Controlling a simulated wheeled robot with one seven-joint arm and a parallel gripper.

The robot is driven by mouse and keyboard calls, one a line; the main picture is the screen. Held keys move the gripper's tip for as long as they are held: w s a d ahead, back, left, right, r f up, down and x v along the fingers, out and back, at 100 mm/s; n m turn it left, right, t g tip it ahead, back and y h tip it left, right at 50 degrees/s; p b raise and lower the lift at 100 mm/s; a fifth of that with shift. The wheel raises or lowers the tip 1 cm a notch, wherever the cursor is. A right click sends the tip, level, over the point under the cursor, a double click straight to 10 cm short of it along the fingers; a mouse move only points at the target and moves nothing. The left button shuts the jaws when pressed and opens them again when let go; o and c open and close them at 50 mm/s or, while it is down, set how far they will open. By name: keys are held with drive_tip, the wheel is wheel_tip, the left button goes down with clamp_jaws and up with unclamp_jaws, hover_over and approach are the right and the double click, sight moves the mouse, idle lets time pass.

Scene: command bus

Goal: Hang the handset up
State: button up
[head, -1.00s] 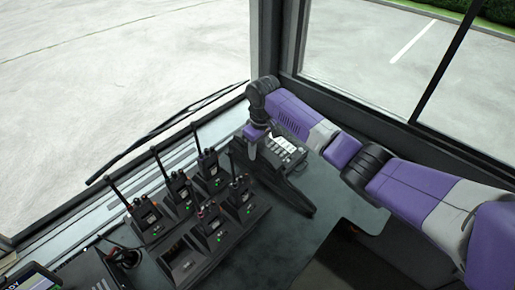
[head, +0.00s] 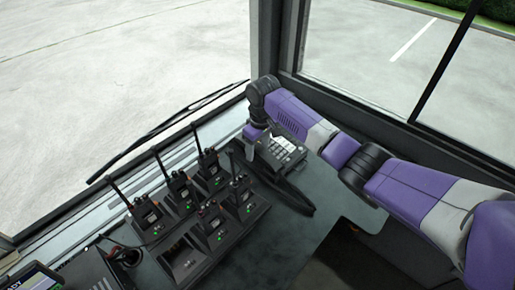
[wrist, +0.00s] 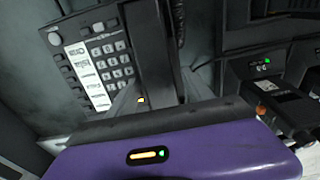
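The desk phone (head: 284,148) stands at the back right of the dashboard, below the window corner. In the wrist view its keypad (wrist: 103,65) shows at upper left. The dark handset (wrist: 158,50) lies lengthwise along the phone's right side there, beside the keypad. My gripper (wrist: 162,92) has its grey fingers on either side of the handset's near part and appears shut on it. In the head view my gripper (head: 252,142) is at the phone's left edge. Whether the handset is fully seated is hidden. The coiled cord (wrist: 179,18) runs beside the handset.
Several radios (head: 179,188) with upright antennas stand in charger cradles left of the phone, close to my gripper. One front charger slot (head: 180,259) is empty. A dark curved strip (head: 292,194) lies in front of the phone. The dashboard at front right is clear.

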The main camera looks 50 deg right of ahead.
drive_tip(key=shift+r, duration=0.1)
drive_tip(key=r, duration=0.5)
drive_tip(key=r+b, duration=0.1)
drive_tip(key=r, duration=0.1)
drive_tip(key=shift+s+r, duration=0.3)
drive_tip(key=shift+s, duration=0.05)
